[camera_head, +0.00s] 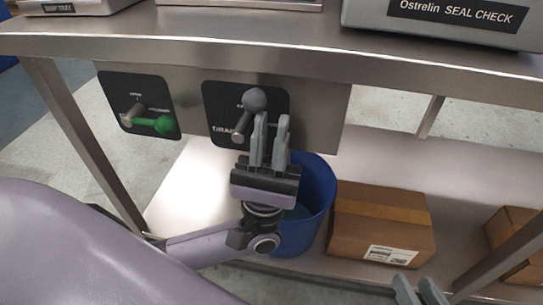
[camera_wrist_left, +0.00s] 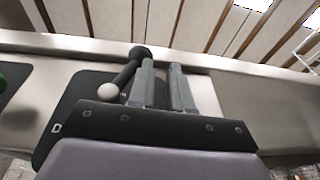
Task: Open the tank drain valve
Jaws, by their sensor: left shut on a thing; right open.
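The drain valve has a dark panel (camera_head: 213,97) under the bench top, with partly hidden lettering that seems to begin "DRA". Its grey lever with a round knob (camera_head: 255,99) points up and slightly right from the pale hub. In the left wrist view the knob (camera_wrist_left: 140,53) shows beside the fingers. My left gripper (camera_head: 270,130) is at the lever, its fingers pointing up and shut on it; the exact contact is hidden. My right gripper (camera_head: 420,289) is open and empty at the bottom edge, far from the valve.
A second valve with a green handle (camera_head: 160,125) pointing right is on the left panel. A blue bin (camera_head: 318,200) stands behind my left gripper. A cardboard box (camera_head: 380,225) sits on the lower shelf. The steel bench edge (camera_head: 300,65) runs above the panels.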

